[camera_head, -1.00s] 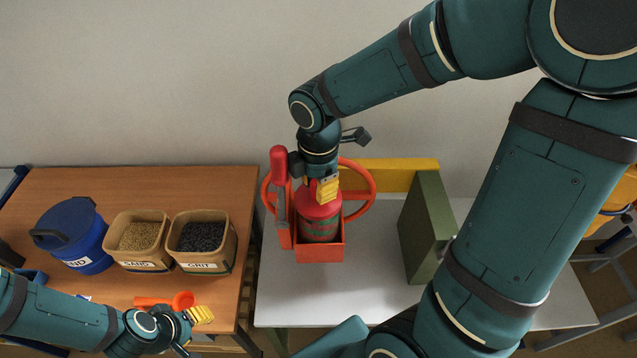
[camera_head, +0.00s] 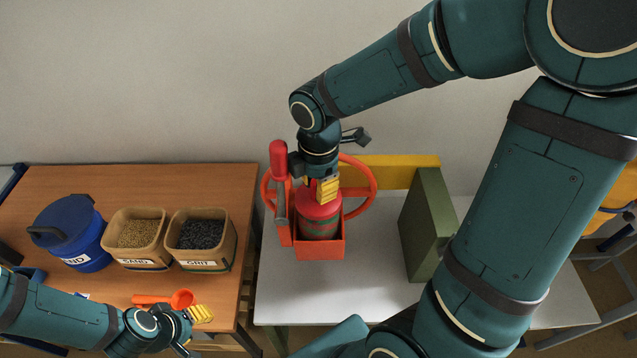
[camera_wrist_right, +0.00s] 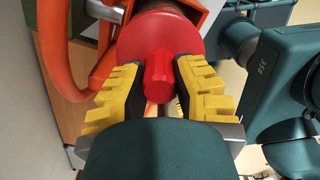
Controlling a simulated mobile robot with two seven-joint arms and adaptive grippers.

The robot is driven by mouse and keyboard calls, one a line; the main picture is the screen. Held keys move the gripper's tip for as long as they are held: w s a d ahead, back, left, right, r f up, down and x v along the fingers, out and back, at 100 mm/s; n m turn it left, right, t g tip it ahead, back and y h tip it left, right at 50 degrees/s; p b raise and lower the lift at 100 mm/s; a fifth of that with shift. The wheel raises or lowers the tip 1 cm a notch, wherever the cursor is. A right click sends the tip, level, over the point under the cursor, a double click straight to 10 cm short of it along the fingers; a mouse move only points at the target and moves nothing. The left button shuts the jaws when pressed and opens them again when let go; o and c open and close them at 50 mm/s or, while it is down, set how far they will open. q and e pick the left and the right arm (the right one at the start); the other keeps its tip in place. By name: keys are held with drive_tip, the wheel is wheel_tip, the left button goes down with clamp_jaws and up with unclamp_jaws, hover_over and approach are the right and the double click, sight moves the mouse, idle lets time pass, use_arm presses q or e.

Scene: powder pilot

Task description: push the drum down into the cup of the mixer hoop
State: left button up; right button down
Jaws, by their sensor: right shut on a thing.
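The drum (camera_head: 319,226) has a red lid and a grey-green body with red markings. It stands upright in the orange cup (camera_head: 320,251) of the mixer hoop (camera_head: 370,200), its lower part hidden by the cup wall. My right gripper (camera_head: 327,190) is directly above the drum. In the right wrist view, the yellow-padded fingers of my right gripper (camera_wrist_right: 160,90) are shut on the red knob (camera_wrist_right: 159,76) on top of the drum's lid. My left gripper (camera_head: 195,330) is at the lower left by the wooden table's edge; its finger gap is unclear.
A red-handled lever (camera_head: 279,165) stands left of the hoop. A green block (camera_head: 430,225) and a yellow panel (camera_head: 385,172) border the white table (camera_head: 375,290). The wooden table (camera_head: 130,185) holds a blue lidded bucket (camera_head: 85,255), sand (camera_head: 137,262) and grit (camera_head: 203,262) bins and an orange scoop (camera_head: 180,299).

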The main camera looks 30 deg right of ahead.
drive_tip(key=shift+f+b, duration=1.2)
drive_tip(key=shift+f, duration=0.5)
drive_tip(key=c, duration=0.8)
unclamp_jaws()
